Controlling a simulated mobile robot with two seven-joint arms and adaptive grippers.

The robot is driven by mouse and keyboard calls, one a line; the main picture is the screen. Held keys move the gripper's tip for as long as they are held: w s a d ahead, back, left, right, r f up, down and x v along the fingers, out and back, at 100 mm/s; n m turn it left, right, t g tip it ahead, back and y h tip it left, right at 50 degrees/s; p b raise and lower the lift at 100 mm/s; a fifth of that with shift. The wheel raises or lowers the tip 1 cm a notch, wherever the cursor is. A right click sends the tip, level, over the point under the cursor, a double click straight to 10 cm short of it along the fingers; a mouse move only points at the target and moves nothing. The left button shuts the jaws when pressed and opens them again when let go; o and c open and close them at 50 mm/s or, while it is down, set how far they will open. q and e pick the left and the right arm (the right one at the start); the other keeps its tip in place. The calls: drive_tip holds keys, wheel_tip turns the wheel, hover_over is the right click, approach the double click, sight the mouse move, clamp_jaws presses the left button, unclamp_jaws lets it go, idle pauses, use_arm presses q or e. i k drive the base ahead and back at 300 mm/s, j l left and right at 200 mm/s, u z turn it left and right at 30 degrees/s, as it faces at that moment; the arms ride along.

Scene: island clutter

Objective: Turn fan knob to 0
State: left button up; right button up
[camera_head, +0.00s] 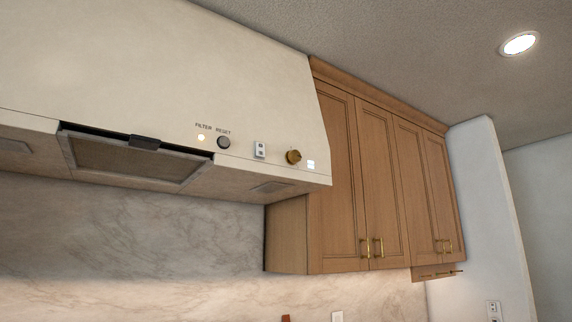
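The fan knob (293,157) is a small round brass knob on the lower front face of the cream range hood (180,70), near its right corner. A small lit white display (311,164) is just right of it. A white switch (260,149) is to its left, and further left are a dark round reset button (224,142) and a glowing filter light (201,137). The knob's setting is too small to read. Neither of my grippers shows in the head view.
A filter panel (135,160) with a dark latch is on the hood's underside. Wooden wall cabinets (345,180) with brass handles adjoin the hood on the right. A marble backsplash (130,230) is below. The space in front of the knob looks clear.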

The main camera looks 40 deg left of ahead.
sight(294, 156)
drive_tip(key=i+l+u, duration=0.2)
drive_tip(key=i+u, duration=0.2)
drive_tip(key=i+l+u, duration=0.25)
drive_tip(key=u, duration=0.2)
drive_tip(key=i+l+u, duration=0.5)
drive_tip(key=l+u, duration=0.3)
drive_tip(key=l, duration=0.1)
